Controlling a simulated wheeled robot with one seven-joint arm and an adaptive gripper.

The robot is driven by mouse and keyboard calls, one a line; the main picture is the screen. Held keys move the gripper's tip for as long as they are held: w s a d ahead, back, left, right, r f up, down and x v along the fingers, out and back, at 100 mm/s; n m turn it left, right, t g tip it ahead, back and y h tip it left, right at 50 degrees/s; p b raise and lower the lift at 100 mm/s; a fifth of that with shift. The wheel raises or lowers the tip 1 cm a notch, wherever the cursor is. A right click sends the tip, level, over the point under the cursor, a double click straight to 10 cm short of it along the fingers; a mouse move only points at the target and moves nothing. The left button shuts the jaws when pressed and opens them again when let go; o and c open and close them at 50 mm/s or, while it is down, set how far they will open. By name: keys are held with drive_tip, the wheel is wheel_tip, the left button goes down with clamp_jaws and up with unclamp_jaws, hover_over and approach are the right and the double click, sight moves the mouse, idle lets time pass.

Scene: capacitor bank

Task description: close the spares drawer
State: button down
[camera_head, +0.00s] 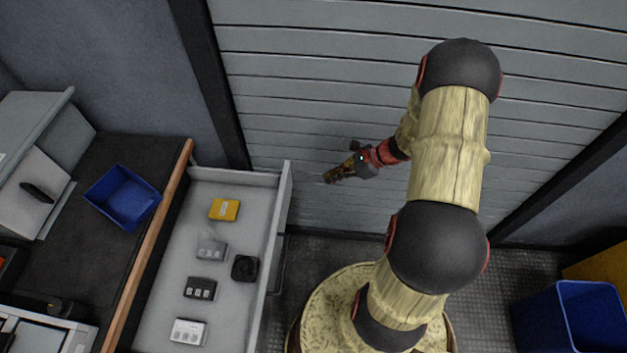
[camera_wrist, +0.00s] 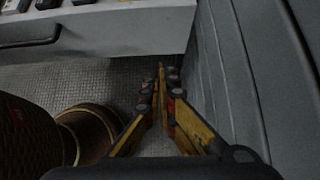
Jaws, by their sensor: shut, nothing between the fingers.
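The spares drawer (camera_head: 281,225) is pulled open from under the dark counter in the head view. It is a grey drawer holding a yellow box, several small modules and a black fan-like part. In the wrist view its front panel (camera_wrist: 110,36) with a dark bar handle (camera_wrist: 32,42) shows at the upper left. My gripper (camera_head: 329,178) is to the right of the drawer's far front corner, apart from it in the head view.
A dark counter (camera_head: 95,190) with a wooden edge stands left, bearing a blue bin (camera_head: 124,197). A grey slatted shutter (camera_head: 330,90) stands close behind my gripper. Another blue bin (camera_head: 585,318) stands at the lower right. Bare floor (camera_head: 305,262) shows between the drawer and my base.

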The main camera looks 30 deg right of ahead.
drive_tip(key=b, duration=0.4)
approach(289, 190)
wheel_tip(289, 190, down, 3)
drive_tip(key=shift+w+a+r+b, duration=0.1)
drive_tip(key=shift+w+a+b, duration=0.15)
drive_tip(key=shift+w+a, duration=0.3)
drive_tip(key=shift+w+a+r+b, duration=0.1)
drive_tip(key=shift+w+a+b, duration=0.2)
drive_tip(key=shift+a, duration=0.45)
